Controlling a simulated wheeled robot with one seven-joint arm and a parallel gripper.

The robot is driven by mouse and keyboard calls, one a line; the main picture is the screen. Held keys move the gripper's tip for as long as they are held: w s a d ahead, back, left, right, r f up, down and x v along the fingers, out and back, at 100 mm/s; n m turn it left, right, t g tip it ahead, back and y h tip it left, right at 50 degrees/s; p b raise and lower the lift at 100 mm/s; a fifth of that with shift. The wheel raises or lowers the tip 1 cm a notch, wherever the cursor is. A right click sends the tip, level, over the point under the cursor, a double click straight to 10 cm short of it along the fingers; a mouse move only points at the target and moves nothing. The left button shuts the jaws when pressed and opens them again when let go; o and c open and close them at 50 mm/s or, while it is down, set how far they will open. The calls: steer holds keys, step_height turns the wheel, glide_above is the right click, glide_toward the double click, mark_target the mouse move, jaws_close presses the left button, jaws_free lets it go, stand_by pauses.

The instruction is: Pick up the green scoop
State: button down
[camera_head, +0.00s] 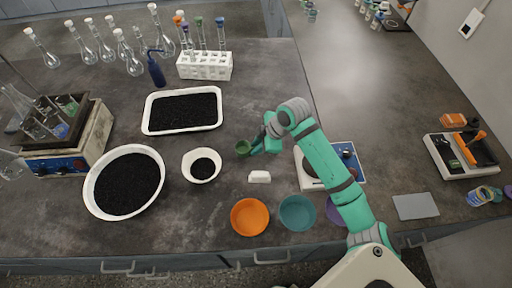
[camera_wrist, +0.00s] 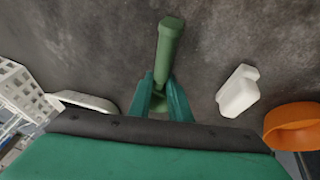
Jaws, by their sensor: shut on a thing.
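The green scoop (camera_wrist: 168,42) is between the two teal fingers of my gripper (camera_wrist: 160,95) in the wrist view. Its handle points away from my gripper, and its bowl end is mostly hidden behind the fingers and palm. In the head view the green scoop (camera_head: 242,148) shows at the tip of my gripper (camera_head: 257,147), just right of the small white bowl with black grains. My gripper is shut on the scoop. I cannot tell whether the scoop touches the bench or is held above it.
A white block (camera_head: 260,177) lies close by, also visible in the wrist view (camera_wrist: 238,91). A small white bowl (camera_head: 188,176), a white tray (camera_head: 146,118) and a large white bowl (camera_head: 90,196) hold black grains. Orange (camera_head: 250,231) and teal (camera_head: 297,228) bowls stand near the front edge.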

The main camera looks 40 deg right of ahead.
steer(key=shift+r, duration=0.6)
steer(key=s+a+r, duration=0.6)
steer(key=s+r, duration=0.5)
steer(key=s, duration=0.1)
steer(key=shift+s+r, duration=0.35)
